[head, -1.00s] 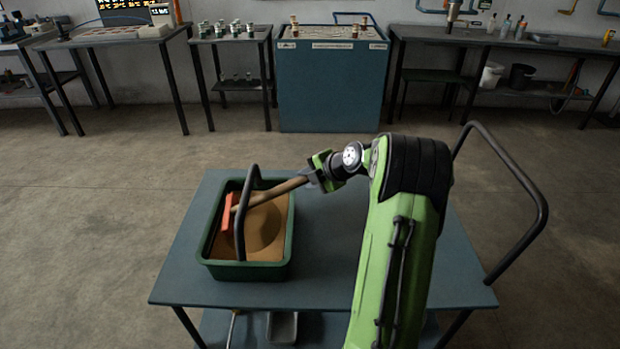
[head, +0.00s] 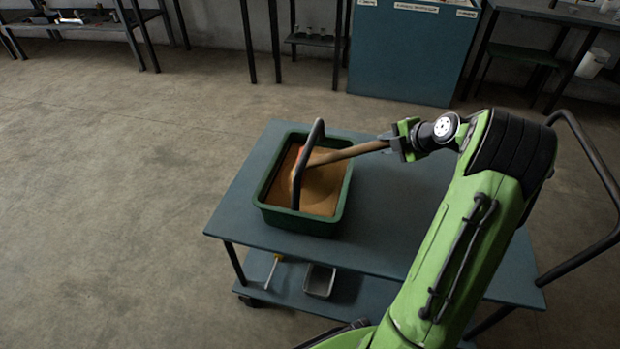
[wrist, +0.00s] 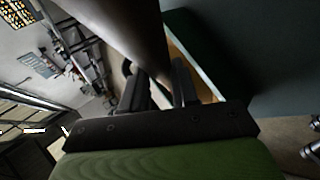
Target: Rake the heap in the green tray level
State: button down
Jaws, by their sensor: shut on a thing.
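The green tray (head: 340,222) stands on the blue-grey cart top and holds sandy brown material (head: 322,190). A black arched handle (head: 311,150) rises over the tray. My gripper (head: 393,143) is right of the tray and shut on the wooden handle of a rake (head: 350,152). The rake slopes down leftward into the tray, passing behind or through the arch; I cannot tell which. A bit of its orange-red head (head: 301,153) shows; the rest is hidden by the arch. In the wrist view, the handle (wrist: 140,35) runs between the fingers (wrist: 160,92).
The cart top (head: 400,200) is bare right of the tray. A grey pan (head: 319,281) and a yellow-handled tool (head: 274,268) lie on the lower shelf. The cart's black push bar (head: 590,165) rises at right. Benches and a blue cabinet (head: 408,55) line the wall.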

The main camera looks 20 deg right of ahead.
aim_at(373, 147)
jog(key=s+d, duration=0.4)
jog(key=shift+d, duration=0.4)
dwell(0.4)
jog(key=shift+w+a, duration=1.05)
jog(key=shift+a, duration=0.25)
jog(key=shift+w+a, duration=1.1)
jog(key=shift+a, duration=0.15)
jog(key=shift+w+a, duration=1.05)
jog(key=shift+a, duration=0.25)
jog(key=s+d, duration=0.6)
jog(key=d, duration=0.1)
jog(key=shift+s+d, duration=0.25)
jog(key=shift+d, duration=0.05)
